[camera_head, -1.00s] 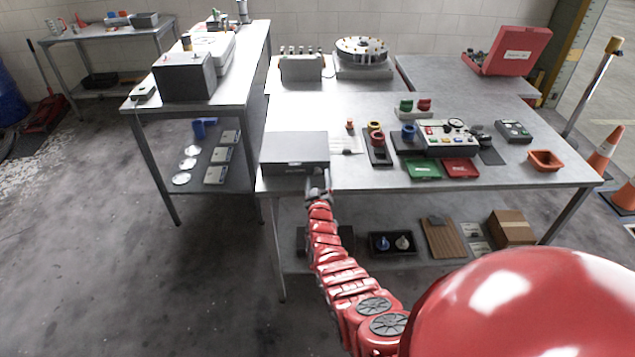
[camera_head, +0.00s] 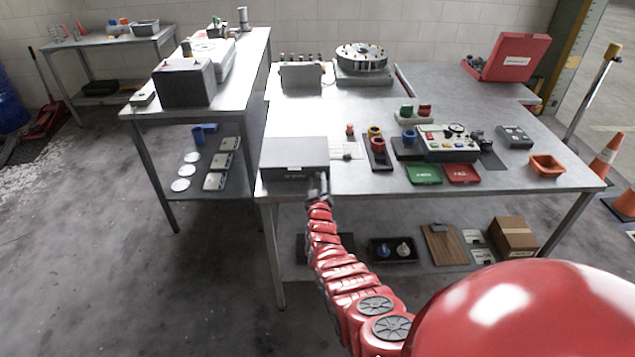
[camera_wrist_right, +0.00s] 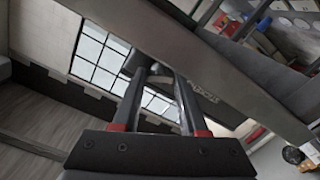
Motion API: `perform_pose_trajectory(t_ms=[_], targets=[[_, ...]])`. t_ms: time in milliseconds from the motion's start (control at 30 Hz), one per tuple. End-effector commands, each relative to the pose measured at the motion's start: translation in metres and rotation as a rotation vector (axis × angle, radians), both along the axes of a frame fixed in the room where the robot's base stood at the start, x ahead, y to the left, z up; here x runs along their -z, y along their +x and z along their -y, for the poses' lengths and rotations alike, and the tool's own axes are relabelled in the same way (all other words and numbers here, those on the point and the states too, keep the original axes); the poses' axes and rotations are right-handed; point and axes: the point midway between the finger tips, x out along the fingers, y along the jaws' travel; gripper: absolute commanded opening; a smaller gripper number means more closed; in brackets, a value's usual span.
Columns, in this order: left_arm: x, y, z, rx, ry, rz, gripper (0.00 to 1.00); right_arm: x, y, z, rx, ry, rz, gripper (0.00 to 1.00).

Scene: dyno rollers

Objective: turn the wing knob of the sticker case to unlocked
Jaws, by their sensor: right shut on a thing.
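The sticker case appears to be the grey flat box (camera_head: 295,153) at the front left corner of the main table, with a small label on its front face. My right gripper (camera_head: 318,180) is at the right end of that front face, at the table's front edge. In the right wrist view, my two fingers (camera_wrist_right: 155,72) are shut on a small dark piece (camera_wrist_right: 138,60), which looks like the wing knob. The fingers hide most of it, so its angle cannot be read. My left gripper is not in view.
A printed sheet (camera_head: 343,150) and a dark tray (camera_head: 378,160) with coloured rings are right of the case. Green (camera_head: 423,174) and red (camera_head: 462,173) trays lie farther right. The lower shelf (camera_head: 360,262) holds several items. Open floor lies left of the table.

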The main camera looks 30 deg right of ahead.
Motion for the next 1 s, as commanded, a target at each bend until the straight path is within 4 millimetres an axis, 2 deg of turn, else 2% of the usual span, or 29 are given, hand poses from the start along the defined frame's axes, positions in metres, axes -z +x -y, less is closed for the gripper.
perform_pose_trajectory(t_ms=[233,533,867,900,1000], targets=[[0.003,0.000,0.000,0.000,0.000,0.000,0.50,0.002,0.000,0.000,0.001,0.057,0.035,0.00],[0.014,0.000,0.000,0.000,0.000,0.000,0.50,0.001,-0.001,0.001,0.000,0.382,0.238,0.00],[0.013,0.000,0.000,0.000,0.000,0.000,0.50,0.000,-0.001,0.001,0.000,0.419,0.256,0.00],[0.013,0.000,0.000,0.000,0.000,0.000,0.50,0.000,-0.001,0.001,0.000,0.418,0.255,0.48],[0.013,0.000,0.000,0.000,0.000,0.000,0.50,0.000,-0.001,0.001,0.000,0.417,0.255,0.66]])
